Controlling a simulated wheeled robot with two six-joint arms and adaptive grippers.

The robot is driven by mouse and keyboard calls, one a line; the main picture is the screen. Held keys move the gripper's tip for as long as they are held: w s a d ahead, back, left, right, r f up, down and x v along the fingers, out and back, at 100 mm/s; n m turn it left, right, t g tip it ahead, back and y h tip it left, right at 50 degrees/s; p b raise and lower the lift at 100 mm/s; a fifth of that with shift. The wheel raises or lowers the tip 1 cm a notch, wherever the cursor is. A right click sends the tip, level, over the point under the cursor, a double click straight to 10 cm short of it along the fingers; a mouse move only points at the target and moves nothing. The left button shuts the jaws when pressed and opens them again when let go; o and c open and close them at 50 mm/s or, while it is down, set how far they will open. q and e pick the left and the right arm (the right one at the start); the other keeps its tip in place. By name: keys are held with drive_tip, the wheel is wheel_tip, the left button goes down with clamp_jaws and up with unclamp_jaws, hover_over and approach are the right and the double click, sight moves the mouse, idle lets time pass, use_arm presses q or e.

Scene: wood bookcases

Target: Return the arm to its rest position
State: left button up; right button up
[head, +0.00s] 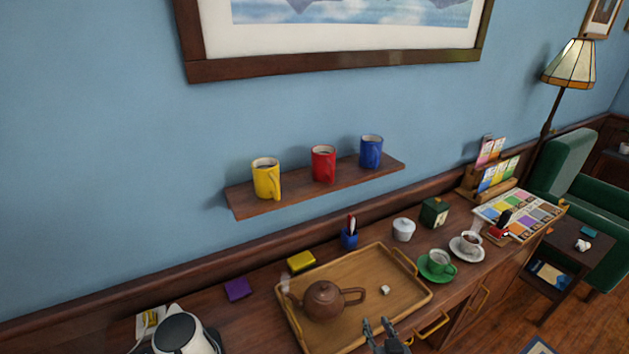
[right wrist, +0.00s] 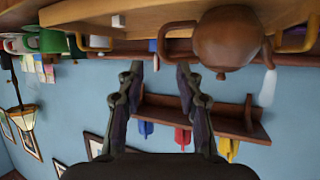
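My right gripper (head: 381,328) is at the bottom edge of the head view, over the front rim of the wooden tray (head: 292,326). In the right wrist view, which is upside down, its two fingers (right wrist: 159,72) stand apart with nothing between them. My left gripper is not in view. On the tray are a brown teapot (head: 323,301) and a small white cube (head: 384,290). The teapot also shows in the right wrist view (right wrist: 228,38).
A wall shelf (head: 300,195) holds yellow (head: 265,180), red (head: 322,164) and blue (head: 370,152) mugs. A green cup (head: 438,263), a white cup (head: 470,241) and a lidded white pot (head: 403,229) stand right of the tray. A kettle (head: 180,333) stands at lower left.

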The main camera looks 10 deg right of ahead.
drive_tip(key=s+d+r+n+g, duration=0.1)
drive_tip(key=s+d+n+g, duration=0.1)
drive_tip(key=s+g, duration=1)
drive_tip(key=s+d+f+t, duration=0.1)
drive_tip(key=s+f, duration=0.1)
drive_tip(key=f, duration=1.1)
drive_tip(key=s+d+f, duration=0.2)
drive_tip(key=f, duration=1.1)
drive_tip(key=s+f+g+b, duration=0.1)
drive_tip(key=s+f, duration=1.6)
drive_tip(key=s, duration=0.1)
drive_tip(key=shift+s+d+m, duration=0.4)
drive_tip(key=shift+d, duration=0.05)
